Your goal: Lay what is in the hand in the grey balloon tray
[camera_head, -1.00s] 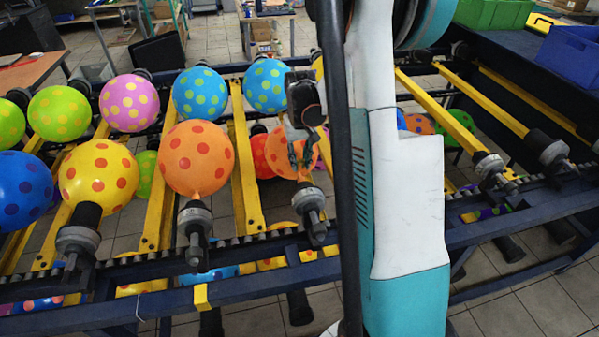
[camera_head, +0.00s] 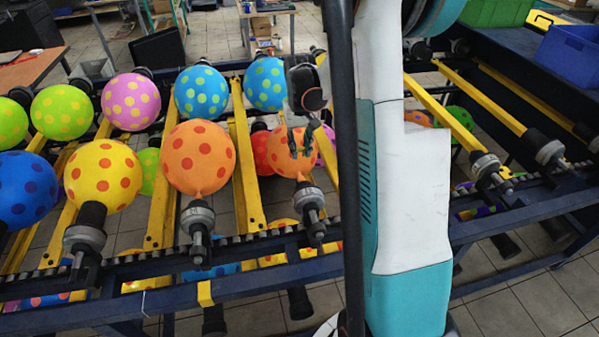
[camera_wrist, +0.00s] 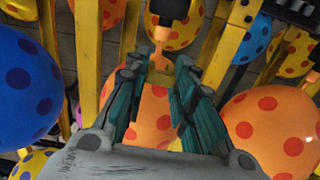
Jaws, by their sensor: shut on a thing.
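My gripper (camera_head: 304,138) is at the orange balloon with red dots (camera_head: 281,160), just behind a black and grey nozzle of the rack. In the wrist view my gripper's fingers (camera_wrist: 162,75) close around the orange balloon (camera_wrist: 150,108), whose narrow neck (camera_wrist: 160,62) shows between the fingertips. The fingers hide part of the balloon. I cannot tell whether its neck is still on the nozzle. I cannot make out the grey balloon tray for certain; a small grey box-like thing (camera_head: 93,68) stands at the back left.
The rack carries several dotted balloons, with another orange one (camera_head: 199,157) close on the left and a yellow one (camera_head: 103,175) beyond. Yellow bars and nozzles stand around my gripper. A blue bin (camera_head: 572,55) sits at the right. My arm hides the rack's middle.

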